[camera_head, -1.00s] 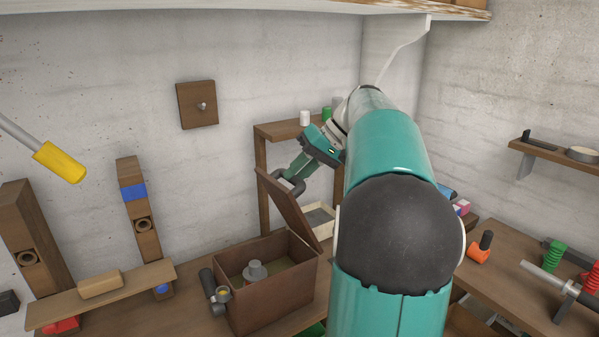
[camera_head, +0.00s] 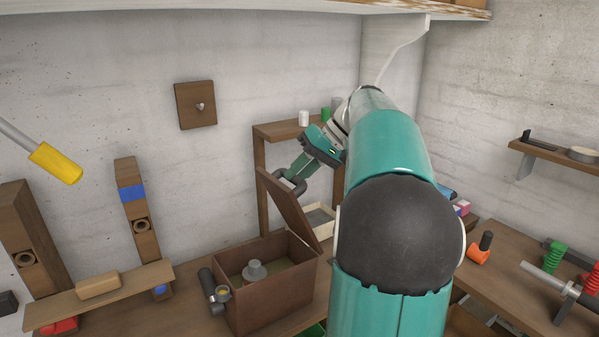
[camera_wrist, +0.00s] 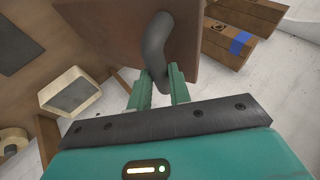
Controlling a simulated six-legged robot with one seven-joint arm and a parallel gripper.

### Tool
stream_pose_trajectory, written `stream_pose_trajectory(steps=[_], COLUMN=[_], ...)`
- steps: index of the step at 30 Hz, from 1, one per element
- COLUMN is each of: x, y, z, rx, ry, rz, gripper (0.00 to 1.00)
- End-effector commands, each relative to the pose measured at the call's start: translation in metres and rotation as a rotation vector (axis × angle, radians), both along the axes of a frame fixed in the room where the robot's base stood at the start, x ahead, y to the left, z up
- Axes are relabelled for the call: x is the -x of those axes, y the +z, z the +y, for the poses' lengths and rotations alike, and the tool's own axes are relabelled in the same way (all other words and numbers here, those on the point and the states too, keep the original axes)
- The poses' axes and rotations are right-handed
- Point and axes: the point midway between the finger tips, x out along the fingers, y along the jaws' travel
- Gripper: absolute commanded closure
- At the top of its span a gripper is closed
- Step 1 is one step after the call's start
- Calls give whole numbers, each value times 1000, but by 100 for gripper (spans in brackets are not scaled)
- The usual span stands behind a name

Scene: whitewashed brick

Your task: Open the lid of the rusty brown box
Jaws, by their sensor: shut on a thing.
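The rusty brown box (camera_head: 272,297) stands on the workbench in the head view, with a grey knobbed object (camera_head: 254,271) inside it. Its lid (camera_head: 287,210) is raised steeply, tilted up from the right side of the box, so the box's inside shows. My gripper (camera_head: 296,180) is at the lid's upper end. In the wrist view, my gripper (camera_wrist: 158,90) has its green fingers shut on the dark curved lid handle (camera_wrist: 157,48). The lid (camera_wrist: 120,28) also shows behind the handle. The fingertips are partly hidden in the head view.
A dark cylindrical tool (camera_head: 210,287) lies left of the box. A pale tray (camera_head: 322,220) is behind the lid. A wooden plank (camera_head: 90,298) with a block is at the left. A wooden stand (camera_head: 262,180) rises behind the box, near my arm.

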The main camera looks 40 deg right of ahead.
Motion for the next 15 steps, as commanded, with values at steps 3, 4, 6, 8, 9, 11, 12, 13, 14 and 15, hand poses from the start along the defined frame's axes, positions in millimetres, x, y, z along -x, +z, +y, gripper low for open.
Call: stream_pose_trajectory(steps=[3, 4, 6, 8, 9, 11, 12, 13, 14, 15], x=[1, 1, 1, 1, 1, 1, 1, 1, 1, 1], y=[-8, -8, -8, -8, -8, -8, -8, -8, -8, -8], z=[-4, -4, -4, -4, -4, -4, -4, -4, -4, -4], rx=[-4, -4, -4, -4, -4, -4, -4, -4, -4, -5], ry=[-7, -7, -7, -7, -7, -7, -7, -7, -7, -6], rz=[15, 15, 15, 15, 15, 15, 15, 15, 15, 14], gripper=[100, 100, 100, 100, 100, 100, 100, 75, 69, 61])
